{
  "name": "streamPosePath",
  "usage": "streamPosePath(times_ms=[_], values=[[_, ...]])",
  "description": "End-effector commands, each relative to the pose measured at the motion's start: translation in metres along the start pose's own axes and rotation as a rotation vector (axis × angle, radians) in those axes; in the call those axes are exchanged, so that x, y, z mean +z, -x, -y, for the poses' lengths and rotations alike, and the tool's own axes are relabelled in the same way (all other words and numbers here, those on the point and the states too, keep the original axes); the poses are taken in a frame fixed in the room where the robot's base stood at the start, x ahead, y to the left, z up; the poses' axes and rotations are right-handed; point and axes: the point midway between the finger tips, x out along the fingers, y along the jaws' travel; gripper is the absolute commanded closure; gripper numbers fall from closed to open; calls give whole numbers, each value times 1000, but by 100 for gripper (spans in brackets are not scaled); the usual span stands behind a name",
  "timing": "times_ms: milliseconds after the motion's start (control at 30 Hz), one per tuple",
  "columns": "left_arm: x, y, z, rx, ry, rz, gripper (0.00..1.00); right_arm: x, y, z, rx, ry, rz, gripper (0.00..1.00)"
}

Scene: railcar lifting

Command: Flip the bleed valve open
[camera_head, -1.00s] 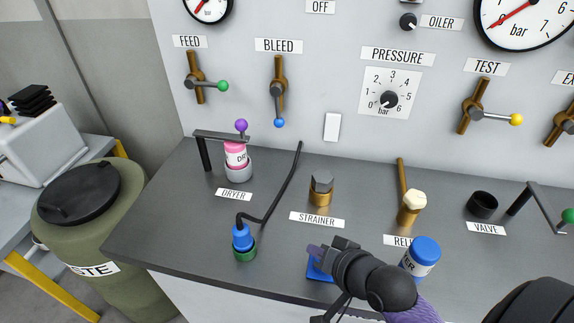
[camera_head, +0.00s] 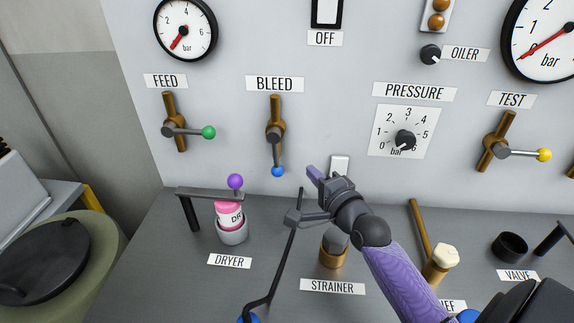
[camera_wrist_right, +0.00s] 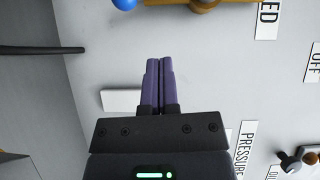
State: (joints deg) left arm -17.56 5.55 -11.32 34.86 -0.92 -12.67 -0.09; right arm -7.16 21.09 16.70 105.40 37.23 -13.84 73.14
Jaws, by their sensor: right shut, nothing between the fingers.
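The bleed valve (camera_head: 275,135) is under the BLEED label on the wall panel. Its brass pipe runs upright, and its grey lever hangs down along the pipe, ending in a blue ball (camera_head: 278,171). In the right wrist view the blue ball (camera_wrist_right: 124,4) is cut by the top edge, left of the brass pipe (camera_wrist_right: 180,2). My right gripper (camera_head: 312,174) is shut and empty, to the right of the blue ball and apart from it. Its purple fingers (camera_wrist_right: 159,84) lie together in the right wrist view. My left gripper is not in view.
The feed valve (camera_head: 172,131) with a green ball is to the left, its lever sideways. A white plate (camera_head: 340,163) is just behind my right gripper.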

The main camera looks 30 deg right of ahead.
Motion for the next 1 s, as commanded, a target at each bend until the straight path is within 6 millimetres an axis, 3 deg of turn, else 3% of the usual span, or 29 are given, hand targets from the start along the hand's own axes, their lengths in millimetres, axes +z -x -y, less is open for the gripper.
streamPosePath(times_ms=[133,300,767,1000], values=[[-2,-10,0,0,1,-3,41,0,-32,-1,-1,1,-1,100],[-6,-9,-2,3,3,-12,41,20,-50,0,0,-3,0,100],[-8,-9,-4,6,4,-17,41,29,-58,0,2,1,1,100],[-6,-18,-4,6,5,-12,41,40,-68,-3,-54,-82,1,100]])
